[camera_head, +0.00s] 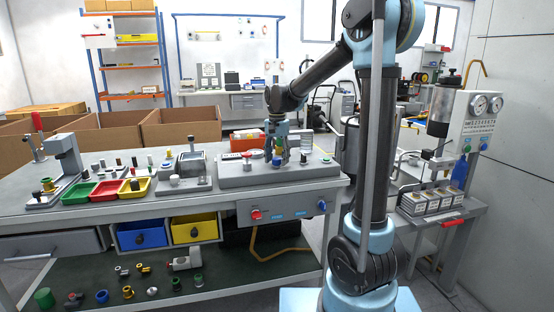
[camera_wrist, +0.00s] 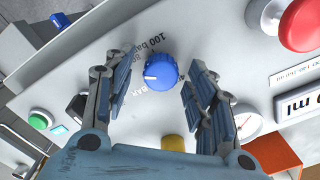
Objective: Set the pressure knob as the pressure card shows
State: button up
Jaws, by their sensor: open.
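The blue pressure knob (camera_wrist: 161,71) sits on the grey console panel in the wrist view, with "100 bar" and other partly hidden scale marks printed around it. Its white pointer line points to the left of the picture. My gripper (camera_wrist: 162,66) is open, with one finger on each side of the knob and visible gaps to it. In the head view my gripper (camera_head: 278,140) hangs over the console (camera_head: 235,178) on the workbench. I cannot pick out the pressure card for sure, and no setting is readable on any card.
Near the knob stand a yellow knob (camera_wrist: 172,142), a green button (camera_wrist: 40,120), a red mushroom button (camera_wrist: 302,24), a round gauge (camera_wrist: 246,118) and a display (camera_wrist: 299,104). Coloured trays (camera_head: 105,191) and a grey fixture (camera_head: 184,172) stand left of the console.

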jog(key=c, duration=1.1)
jog(key=shift+o, duration=0.2)
jog(key=shift+n, duration=0.4)
jog(key=n, duration=0.5)
jog(key=shift+n, duration=0.3)
jog(key=n, duration=0.5)
jog(key=shift+n, duration=0.3)
